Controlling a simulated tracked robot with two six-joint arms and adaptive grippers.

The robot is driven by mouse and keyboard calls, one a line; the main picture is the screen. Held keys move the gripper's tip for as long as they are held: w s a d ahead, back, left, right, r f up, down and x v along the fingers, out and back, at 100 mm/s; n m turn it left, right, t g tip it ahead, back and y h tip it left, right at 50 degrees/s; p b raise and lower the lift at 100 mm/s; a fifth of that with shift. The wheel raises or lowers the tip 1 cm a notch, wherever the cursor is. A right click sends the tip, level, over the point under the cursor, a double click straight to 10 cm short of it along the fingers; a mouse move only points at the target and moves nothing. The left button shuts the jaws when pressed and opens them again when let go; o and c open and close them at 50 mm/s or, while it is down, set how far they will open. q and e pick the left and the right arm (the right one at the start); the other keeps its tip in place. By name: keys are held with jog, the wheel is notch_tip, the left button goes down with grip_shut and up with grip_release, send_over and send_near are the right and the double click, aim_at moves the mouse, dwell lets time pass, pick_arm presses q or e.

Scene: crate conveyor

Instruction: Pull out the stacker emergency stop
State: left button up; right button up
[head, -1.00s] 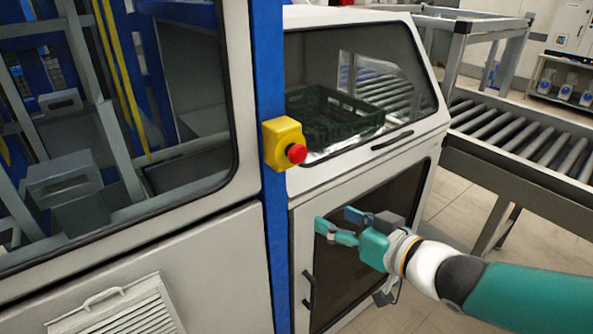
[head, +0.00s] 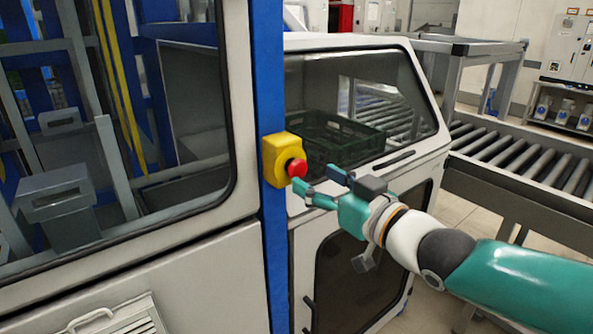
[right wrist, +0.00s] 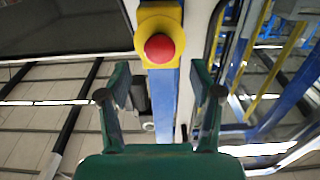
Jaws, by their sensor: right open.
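The emergency stop is a red mushroom button (head: 296,168) on a yellow box (head: 278,158), fixed to a blue post. My right gripper (head: 312,183) is open, its fingertips close to the button, just right of and slightly below it in the head view. In the right wrist view the red button (right wrist: 160,48) and yellow box (right wrist: 159,18) show beyond the two spread fingers (right wrist: 160,98), centred between them and above them in the picture. Nothing is between the fingers. I cannot tell the exact gap to the button. My left gripper is not in view.
The blue post (head: 270,240) stands between a windowed machine panel (head: 200,270) at left and a white cabinet (head: 420,165) at right. A dark green crate (head: 340,140) sits behind the cabinet's window. A roller conveyor (head: 520,155) runs at the right.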

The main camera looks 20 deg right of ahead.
aim_at(301, 170)
jog(key=p+x, duration=0.1)
jog(key=x, duration=0.5)
jog(key=shift+c, duration=0.2)
grip_shut()
